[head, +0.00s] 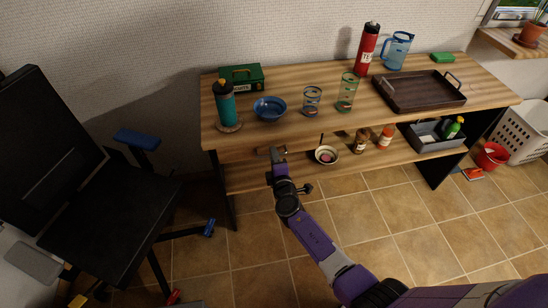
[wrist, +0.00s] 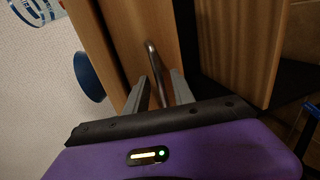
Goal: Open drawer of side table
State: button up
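The side table (head: 325,127) is a long wooden piece with dark legs and a lower shelf. Its drawer front (wrist: 168,28) lies under the left part of the top and is mostly hidden behind my gripper in the head view. A metal bar handle (wrist: 153,58) on it shows in the wrist view. My gripper (wrist: 159,76) is open, one finger on each side of the handle, with the lower end of the bar between them. Whether the fingers touch it I cannot tell. My gripper (head: 278,152) reaches the table front in the head view. The drawer appears shut.
On the top stand a teal bottle (head: 224,106), a blue bowl (head: 269,109), glasses and a dark tray (head: 421,97). The lower shelf holds a small bowl (head: 326,156) and jars. A black chair (head: 110,205) stands at the left. The tiled floor in front is clear.

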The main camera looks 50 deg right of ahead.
grip_shut()
dwell(1.2)
